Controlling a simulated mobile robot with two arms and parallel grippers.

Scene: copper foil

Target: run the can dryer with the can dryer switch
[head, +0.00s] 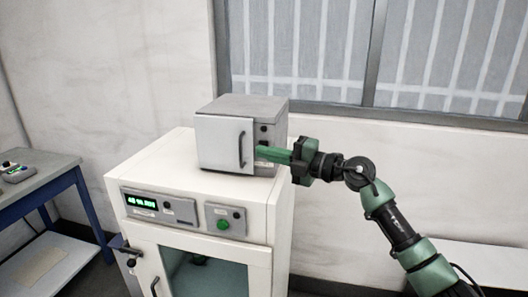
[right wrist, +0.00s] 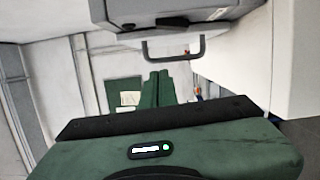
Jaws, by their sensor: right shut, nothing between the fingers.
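A small grey box-shaped appliance (head: 222,141) with a closed door, a dark handle and small dark controls (head: 263,136) stands on a white cabinet (head: 160,165). The cabinet front has a panel with a lit green display (head: 142,201) and a smaller panel with a round green button (head: 223,224). No readable label tells me which unit or control is the can dryer's. My right gripper (head: 264,153) is shut and empty, its green fingers at the small appliance's control strip; contact is unclear. Its fingers (right wrist: 155,76) also show below the appliance's handle (right wrist: 173,50) in the right wrist view. My left gripper is out of view.
A blue-framed bench (head: 45,180) with a small button box (head: 16,172) stands at the left. A dark latch (head: 125,246) sticks out at the cabinet's left front edge. A wall and window (head: 300,50) lie behind. The cabinet's front is clear of my arm.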

